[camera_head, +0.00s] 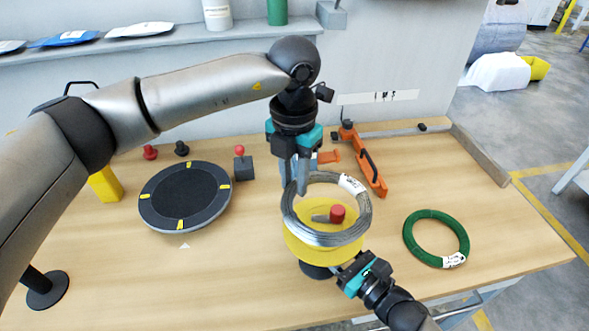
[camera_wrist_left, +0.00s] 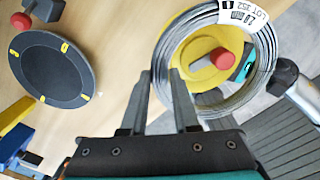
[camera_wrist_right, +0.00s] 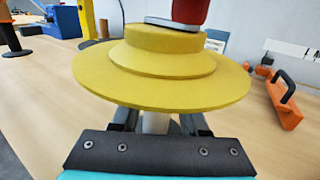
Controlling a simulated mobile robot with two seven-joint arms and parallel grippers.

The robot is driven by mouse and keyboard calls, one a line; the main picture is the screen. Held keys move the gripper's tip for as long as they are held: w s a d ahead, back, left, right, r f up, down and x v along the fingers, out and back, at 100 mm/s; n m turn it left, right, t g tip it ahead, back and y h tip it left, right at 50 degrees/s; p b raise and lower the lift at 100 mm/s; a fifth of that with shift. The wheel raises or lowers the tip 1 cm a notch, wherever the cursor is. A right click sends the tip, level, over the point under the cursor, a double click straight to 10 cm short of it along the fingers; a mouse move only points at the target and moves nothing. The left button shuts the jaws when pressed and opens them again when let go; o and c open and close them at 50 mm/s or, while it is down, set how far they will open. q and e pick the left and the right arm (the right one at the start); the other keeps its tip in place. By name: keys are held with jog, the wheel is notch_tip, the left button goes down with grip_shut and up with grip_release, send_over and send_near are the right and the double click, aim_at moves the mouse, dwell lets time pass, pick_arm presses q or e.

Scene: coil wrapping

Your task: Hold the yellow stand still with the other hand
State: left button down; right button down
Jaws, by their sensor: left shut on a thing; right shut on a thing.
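The yellow stand (camera_head: 315,257), with a red knob (camera_head: 337,214) on top, is on the wooden table; its stepped disc (camera_wrist_right: 168,80) fills the right wrist view. My left gripper (camera_head: 294,188) is shut on the left rim of the grey wire coil (camera_head: 289,222), which has a white label; the coil also shows in the left wrist view (camera_wrist_left: 269,75). The coil appears above the stand, with the knob seen through its opening. It does not show on the disc in the right wrist view. My right gripper (camera_wrist_right: 157,122) is shut on the stand's post below the disc, contact partly hidden.
A green coil (camera_head: 408,236) lies to the right. A round dark plate (camera_head: 186,196) and a small box with a red ball (camera_head: 243,168) are to the left. An orange tool (camera_head: 365,160) lies behind the stand.

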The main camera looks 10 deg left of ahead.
pick_arm(q)
jog(key=shift+f, duration=0.15)
jog(key=shift+f, duration=2.45)
jog(key=c, duration=0.6)
grip_release()
jog(key=shift+s, duration=0.1)
notch_tip(320, 180, up, 12)
jog(key=shift+r, duration=0.1)
